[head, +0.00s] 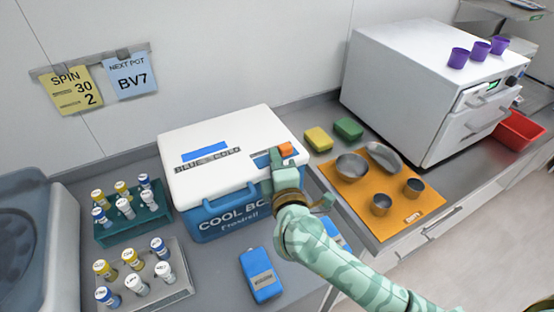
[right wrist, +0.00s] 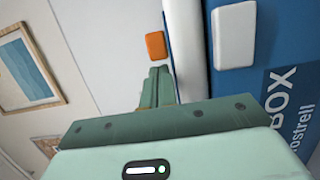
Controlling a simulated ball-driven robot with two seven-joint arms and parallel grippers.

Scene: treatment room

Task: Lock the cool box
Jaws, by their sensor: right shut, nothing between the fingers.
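The cool box (head: 222,215) has a blue body and a white lid (head: 200,165), which lies closed on top. An orange block (head: 287,149) sits at the lid's right end, and it also shows in the right wrist view (right wrist: 155,45). My right gripper (head: 272,158) is shut and empty, over the lid's front right corner and close beside the orange block. In the right wrist view its fingertips (right wrist: 159,70) point towards the block with a gap showing. A white tab (right wrist: 234,35) is on the blue front. The arm hides part of the box's front right. My left gripper is out of view.
Two racks of capped vials (head: 135,228) stand left of the box. A blue ice pack (head: 262,275) lies in front. An orange mat (head: 410,208) with metal bowls and cups is to the right, before a white oven-like appliance (head: 410,90).

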